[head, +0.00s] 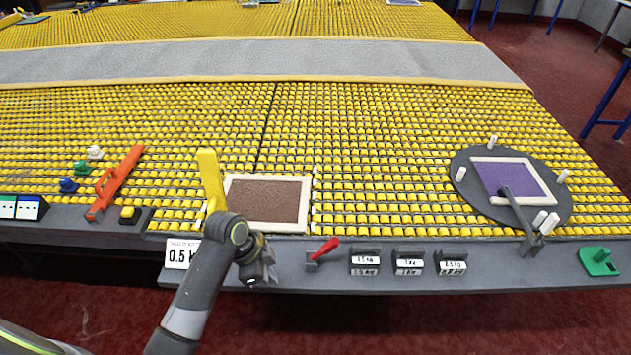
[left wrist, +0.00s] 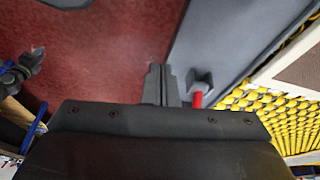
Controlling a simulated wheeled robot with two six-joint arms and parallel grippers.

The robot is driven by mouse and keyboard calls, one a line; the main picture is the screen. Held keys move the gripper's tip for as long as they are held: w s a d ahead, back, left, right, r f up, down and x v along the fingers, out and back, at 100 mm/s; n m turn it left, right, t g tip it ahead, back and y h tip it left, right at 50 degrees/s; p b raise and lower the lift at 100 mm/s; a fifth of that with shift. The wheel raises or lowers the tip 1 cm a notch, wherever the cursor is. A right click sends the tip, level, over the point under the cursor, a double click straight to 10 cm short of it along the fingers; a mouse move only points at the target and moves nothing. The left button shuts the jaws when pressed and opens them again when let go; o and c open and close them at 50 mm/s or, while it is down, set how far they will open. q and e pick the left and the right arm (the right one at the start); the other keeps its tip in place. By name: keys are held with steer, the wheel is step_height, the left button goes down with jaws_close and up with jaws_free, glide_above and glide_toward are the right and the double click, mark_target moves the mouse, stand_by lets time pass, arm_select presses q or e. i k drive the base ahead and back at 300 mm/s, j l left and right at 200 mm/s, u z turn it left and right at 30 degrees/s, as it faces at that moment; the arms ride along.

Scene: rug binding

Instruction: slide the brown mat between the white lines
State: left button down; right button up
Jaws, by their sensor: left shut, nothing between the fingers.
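The brown mat (head: 268,198) with a cream border lies on the yellow roller table near its front edge. A corner of it also shows at the right of the left wrist view (left wrist: 305,68). A white line (head: 315,185) runs along its right side. The left side is partly hidden by a yellow upright block (head: 210,175) and my arm. My left gripper (head: 262,276) hangs at the grey front rail, in front of the mat and apart from it. Its fingers (left wrist: 160,82) are together and empty. My right gripper is not in view.
A red lever (head: 325,249) stands on the rail just right of my left gripper, with several labelled blocks (head: 365,262) beyond it. A round grey plate (head: 470,160) with a purple mat and white pegs is at the right. An orange bar (head: 118,178) lies left. Rollers behind the mat are clear.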

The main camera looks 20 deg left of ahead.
mark_target(272, 203)
steer(key=i, duration=1.15)
